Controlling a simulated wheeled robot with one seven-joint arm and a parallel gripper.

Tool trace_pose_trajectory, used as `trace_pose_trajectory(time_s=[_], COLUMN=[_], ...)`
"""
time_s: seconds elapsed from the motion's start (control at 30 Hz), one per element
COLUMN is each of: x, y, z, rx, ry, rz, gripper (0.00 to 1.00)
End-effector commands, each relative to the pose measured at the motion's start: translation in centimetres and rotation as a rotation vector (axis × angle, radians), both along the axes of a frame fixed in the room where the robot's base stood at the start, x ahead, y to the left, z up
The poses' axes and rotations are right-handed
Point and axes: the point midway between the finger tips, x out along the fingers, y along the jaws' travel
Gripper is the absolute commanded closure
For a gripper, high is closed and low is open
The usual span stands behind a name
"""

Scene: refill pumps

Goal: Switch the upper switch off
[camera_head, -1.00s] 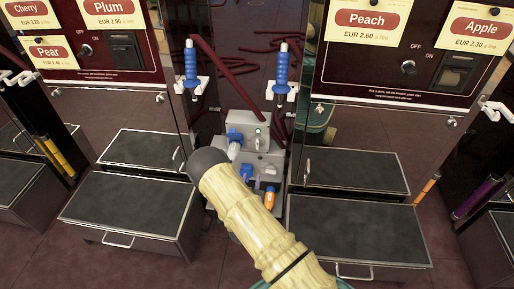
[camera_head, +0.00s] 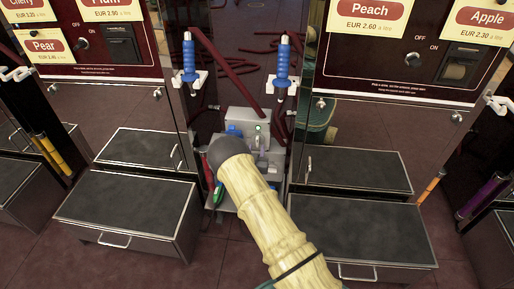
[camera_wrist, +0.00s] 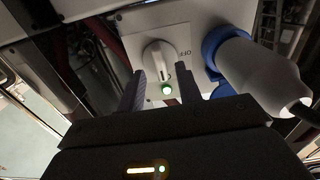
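In the head view the switch (camera_head: 259,141) shows small on the upper grey box (camera_head: 241,114), under the green lamp (camera_head: 258,127). My gripper (camera_wrist: 158,90) is open in the wrist view, its two dark fingers apart and pointing towards the knob, one to each side. Contact with the knob cannot be told. In the head view my arm hides most of the gripper and the lower box.
A blue plug with a thick white body (camera_wrist: 260,75) sits close right of the switch in the wrist view. Blue-handled nozzles (camera_head: 283,65) hang on both sides of the boxes. Step boxes (camera_head: 130,207) stand left and right. Dark red hoses lie behind.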

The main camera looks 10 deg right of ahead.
Motion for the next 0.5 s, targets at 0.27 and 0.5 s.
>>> trace_pose_trajectory(time_s=[0.27,0.5], x=[3.0,3.2], y=[-1.0,-1.0], z=[-0.1,0.0], rx=[0.0,0.0], ry=[0.0,0.0], rz=[0.001,0.001], gripper=[0.65,0.65])
